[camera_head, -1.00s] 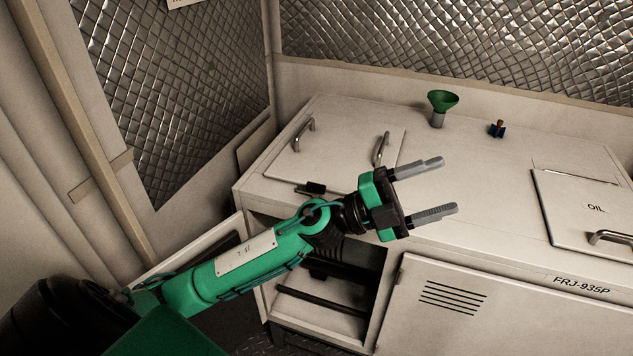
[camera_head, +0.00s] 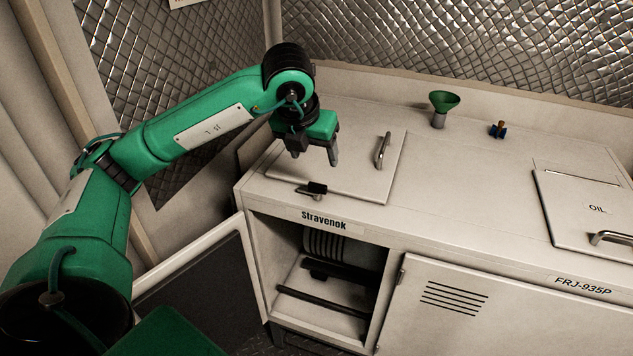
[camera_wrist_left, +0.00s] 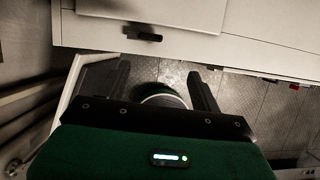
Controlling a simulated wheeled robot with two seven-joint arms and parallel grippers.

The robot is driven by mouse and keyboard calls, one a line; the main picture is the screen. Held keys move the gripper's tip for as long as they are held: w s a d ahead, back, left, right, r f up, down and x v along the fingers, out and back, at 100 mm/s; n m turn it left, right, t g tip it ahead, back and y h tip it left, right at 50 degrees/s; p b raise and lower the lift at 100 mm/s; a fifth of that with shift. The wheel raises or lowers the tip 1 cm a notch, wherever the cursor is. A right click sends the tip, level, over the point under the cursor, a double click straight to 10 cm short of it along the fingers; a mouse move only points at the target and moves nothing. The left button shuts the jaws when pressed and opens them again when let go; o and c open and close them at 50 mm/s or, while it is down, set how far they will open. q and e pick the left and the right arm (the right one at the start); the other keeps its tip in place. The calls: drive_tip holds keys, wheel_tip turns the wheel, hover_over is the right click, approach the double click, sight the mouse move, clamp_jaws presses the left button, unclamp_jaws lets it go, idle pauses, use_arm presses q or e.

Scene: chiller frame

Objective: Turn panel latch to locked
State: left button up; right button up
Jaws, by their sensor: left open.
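The panel latch (camera_head: 313,188) is a small black lever on the cabinet top, at the front edge of the left lid panel (camera_head: 365,165). It also shows in the left wrist view as a dark bar (camera_wrist_left: 145,37), ahead of the fingers. My left gripper (camera_head: 314,153) is open and empty. Its fingers point down over the left part of the lid panel, behind the latch in the head view and apart from it. The open fingers also show in the left wrist view (camera_wrist_left: 160,75). My right gripper is out of view.
An upright lid handle (camera_head: 382,151) stands right of the gripper. Below, an open door (camera_head: 200,275) swings out left of the open bay. The middle top is clear.

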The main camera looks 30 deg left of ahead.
use_arm(q)
drive_tip(key=a, duration=0.1)
drive_tip(key=p, duration=0.4)
approach(317, 184)
drive_tip(key=shift+y, duration=0.3)
drive_tip(key=x, duration=0.7)
drive_tip(key=shift+d+f, duration=0.1)
drive_tip(key=shift+d, duration=0.25)
drive_tip(key=shift+x, duration=0.8)
